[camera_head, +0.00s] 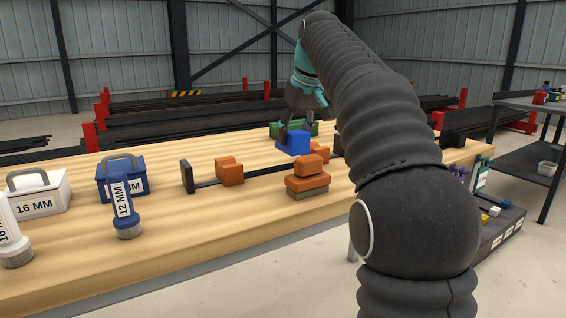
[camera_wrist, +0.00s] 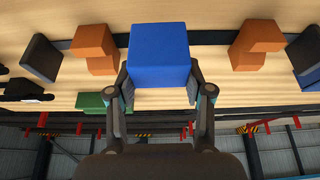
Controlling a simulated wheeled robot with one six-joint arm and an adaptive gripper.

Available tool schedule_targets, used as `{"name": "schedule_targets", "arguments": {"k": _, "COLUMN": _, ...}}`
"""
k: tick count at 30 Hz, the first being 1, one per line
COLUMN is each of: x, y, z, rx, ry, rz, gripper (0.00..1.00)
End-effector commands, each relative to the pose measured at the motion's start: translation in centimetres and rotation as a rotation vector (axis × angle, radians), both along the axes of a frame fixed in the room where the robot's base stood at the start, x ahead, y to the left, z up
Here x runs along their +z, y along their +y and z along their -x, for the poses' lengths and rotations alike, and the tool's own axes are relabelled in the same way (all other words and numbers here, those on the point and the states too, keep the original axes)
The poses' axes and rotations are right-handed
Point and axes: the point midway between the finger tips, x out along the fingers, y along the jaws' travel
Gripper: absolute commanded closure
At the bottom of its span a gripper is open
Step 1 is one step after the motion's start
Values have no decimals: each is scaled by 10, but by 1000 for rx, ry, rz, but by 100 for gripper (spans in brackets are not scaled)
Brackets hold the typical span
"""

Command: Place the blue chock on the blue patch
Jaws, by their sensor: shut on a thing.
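The blue chock (camera_head: 294,144) is a plain blue block above the wooden bench, near its middle. My gripper (camera_head: 294,128) reaches down from behind it and is shut on it. In the wrist view, the blue chock (camera_wrist: 160,55) sits between the two fingers of my gripper (camera_wrist: 159,83), one at each side. The chock appears in front of a dark bar in the wrist view; I cannot tell whether it touches the bench. I cannot make out a blue patch in either view.
Orange chocks (camera_head: 229,172) and (camera_head: 308,183) stand along the dark bar (camera_head: 265,173), with an upright end plate (camera_head: 187,177). A green block (camera_wrist: 90,103) lies behind. A blue 12 MM box (camera_head: 136,184) and a blue 12 MM cylinder (camera_head: 125,207) stand left.

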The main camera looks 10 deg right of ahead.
Motion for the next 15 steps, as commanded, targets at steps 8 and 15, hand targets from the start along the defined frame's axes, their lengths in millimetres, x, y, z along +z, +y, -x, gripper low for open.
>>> {"name": "schedule_targets", "arguments": {"k": 8, "x": -17, "y": 26, "z": -2, "rx": 0, "ry": 0, "rz": 0, "gripper": 91}}
{"name": "schedule_targets", "arguments": {"k": 15, "x": -48, "y": 26, "z": -2, "rx": -1, "ry": 1, "rz": 0, "gripper": 91}}
